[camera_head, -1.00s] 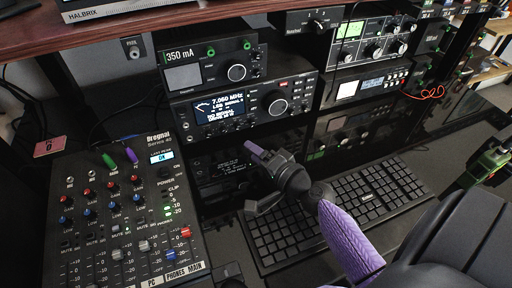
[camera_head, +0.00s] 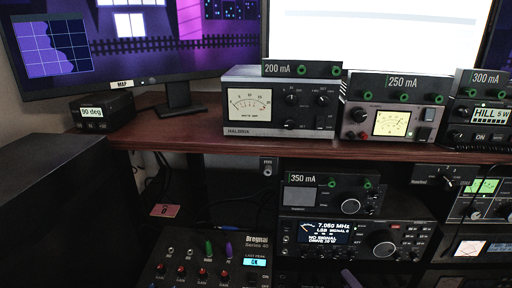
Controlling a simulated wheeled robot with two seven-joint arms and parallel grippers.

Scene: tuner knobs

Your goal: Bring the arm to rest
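My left gripper is not in view. The radio has a large round knob (camera_head: 383,243) on its right. A 350 mA unit (camera_head: 308,198) sits on top of the radio.
A wooden shelf (camera_head: 190,133) crosses the middle. It carries a 200 mA meter unit (camera_head: 270,117), a 250 mA meter unit (camera_head: 355,117) and a 300 mA unit (camera_head: 490,85). Monitors (camera_head: 70,50) stand behind. A mixer (camera_head: 185,265) is at the lower left, beside a dark box (camera_head: 60,210).

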